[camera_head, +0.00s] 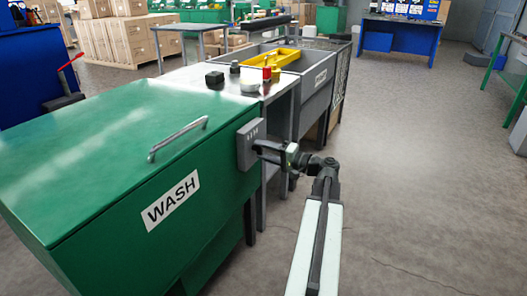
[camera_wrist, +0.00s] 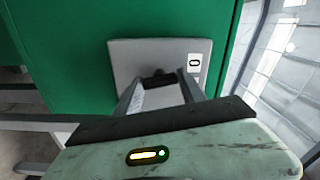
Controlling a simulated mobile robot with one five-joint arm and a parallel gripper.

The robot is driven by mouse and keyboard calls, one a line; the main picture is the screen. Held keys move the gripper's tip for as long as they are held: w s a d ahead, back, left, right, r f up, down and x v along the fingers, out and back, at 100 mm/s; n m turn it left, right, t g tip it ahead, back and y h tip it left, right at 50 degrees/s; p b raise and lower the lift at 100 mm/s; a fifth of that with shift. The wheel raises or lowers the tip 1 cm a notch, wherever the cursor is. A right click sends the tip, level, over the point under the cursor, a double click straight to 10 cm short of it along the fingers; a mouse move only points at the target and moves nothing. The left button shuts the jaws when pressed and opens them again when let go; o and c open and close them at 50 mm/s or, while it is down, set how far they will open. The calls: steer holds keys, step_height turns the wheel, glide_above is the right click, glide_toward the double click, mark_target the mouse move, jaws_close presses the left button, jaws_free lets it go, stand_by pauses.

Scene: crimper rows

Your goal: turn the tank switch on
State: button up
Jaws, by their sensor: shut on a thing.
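The green tank (camera_head: 105,150) with a WASH label stands at the left in the head view. The grey switch box (camera_head: 244,146) is on its right end wall. In the wrist view the box's grey plate (camera_wrist: 125,55) fills the middle, with a dark switch knob (camera_wrist: 158,77) on it and a white label marked 0 (camera_wrist: 194,62) beside it. My gripper (camera_head: 260,151) is at the front of the box, with its fingers on both sides of the knob in the wrist view (camera_wrist: 159,82). It is shut on the knob. The fingers hide part of the plate.
The tank has a closed lid with a metal handle (camera_head: 178,138). Behind it are a metal table (camera_head: 215,66) with small items and a grey sink (camera_head: 318,82) holding a yellow tray (camera_head: 270,57). The floor (camera_head: 420,170) to the right is open.

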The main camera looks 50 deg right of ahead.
steer(key=shift+m, duration=4.1)
steer(key=o, duration=1.4)
steer(key=shift+c, duration=0.2)
steer(key=v, duration=0.7)
steer(key=shift+s, duration=0.4)
steer(key=shift+d, duration=0.1)
